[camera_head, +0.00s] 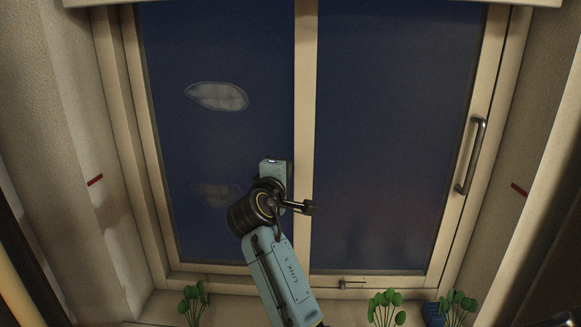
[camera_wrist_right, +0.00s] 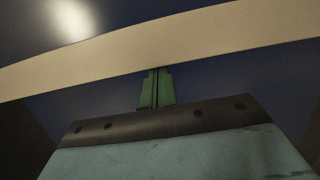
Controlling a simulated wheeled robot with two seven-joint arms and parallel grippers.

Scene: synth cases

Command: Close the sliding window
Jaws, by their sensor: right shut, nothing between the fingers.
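The window has a left pane (camera_head: 220,130) and a right pane (camera_head: 390,130), with a pale upright bar (camera_head: 305,130) between them. A dark bar handle (camera_head: 471,155) is on the right sash's outer stile. That stile lies close to the right side of the frame, and I see no wide gap there. My right gripper (camera_head: 275,170) is in front of the left pane, just left of the middle bar and well away from the handle. Its green fingers (camera_wrist_right: 156,88) are shut and empty, pointing toward a pale bar (camera_wrist_right: 160,48). Contact cannot be told. My left gripper is out of view.
Green plants stand along the sill at the lower left (camera_head: 195,300), lower middle (camera_head: 385,306) and lower right (camera_head: 458,305), near a blue pot (camera_head: 432,314). A small metal latch (camera_head: 350,283) is on the bottom rail. Red marks show on the left (camera_head: 95,180) and right (camera_head: 519,190) walls.

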